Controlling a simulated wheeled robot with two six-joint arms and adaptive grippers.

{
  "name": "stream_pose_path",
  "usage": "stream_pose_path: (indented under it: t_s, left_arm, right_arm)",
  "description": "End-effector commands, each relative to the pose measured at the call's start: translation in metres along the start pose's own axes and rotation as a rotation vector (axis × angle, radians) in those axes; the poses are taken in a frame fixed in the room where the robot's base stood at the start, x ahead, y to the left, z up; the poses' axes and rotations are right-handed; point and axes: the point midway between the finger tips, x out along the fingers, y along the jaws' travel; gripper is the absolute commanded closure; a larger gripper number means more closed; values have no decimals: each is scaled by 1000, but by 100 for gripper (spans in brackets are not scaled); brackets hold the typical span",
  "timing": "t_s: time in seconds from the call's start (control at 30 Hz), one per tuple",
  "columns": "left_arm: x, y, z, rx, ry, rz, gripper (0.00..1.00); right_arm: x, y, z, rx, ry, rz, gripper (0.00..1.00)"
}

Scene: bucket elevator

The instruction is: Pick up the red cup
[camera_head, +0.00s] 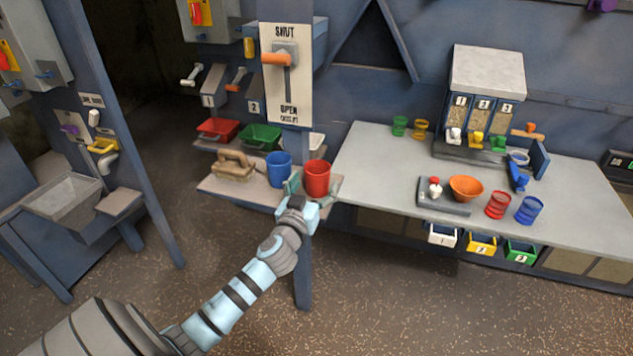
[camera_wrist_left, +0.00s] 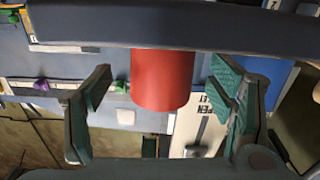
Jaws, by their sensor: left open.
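The red cup (camera_head: 317,179) stands upright at the right end of a small shelf (camera_head: 240,190), to the right of a blue cup (camera_head: 279,168). My left gripper (camera_head: 313,185) is open, with its green-padded fingers on either side of the red cup. In the left wrist view the red cup (camera_wrist_left: 162,78) shows between the two open fingers (camera_wrist_left: 165,92), with a gap on each side. The gripper is not closed on it. The right gripper does not show.
Red (camera_head: 217,129) and green (camera_head: 260,137) bins sit behind. The grey table (camera_head: 390,170) at right holds a bowl (camera_head: 466,188) and mesh cups.

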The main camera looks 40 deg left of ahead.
Motion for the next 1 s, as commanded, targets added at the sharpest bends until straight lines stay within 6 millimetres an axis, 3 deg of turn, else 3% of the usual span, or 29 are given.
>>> stream_pose_path:
  t_s: [0.1, 0.2, 0.4, 0.73, 1.0]
  left_arm:
    - [24, -2, 3, -1, 1, -2, 24]
    - [36, -2, 3, 1, 0, -1, 24]
    - [38, -2, 3, 1, 0, 0, 24]
    - [37, -1, 3, 1, -1, 0, 76]
    - [37, -1, 1, 0, -1, 0, 76]
  right_arm:
    - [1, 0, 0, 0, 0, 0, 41]
    - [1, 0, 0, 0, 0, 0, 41]
    - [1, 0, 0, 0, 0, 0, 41]
    - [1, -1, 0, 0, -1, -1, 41]
    - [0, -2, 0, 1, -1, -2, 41]
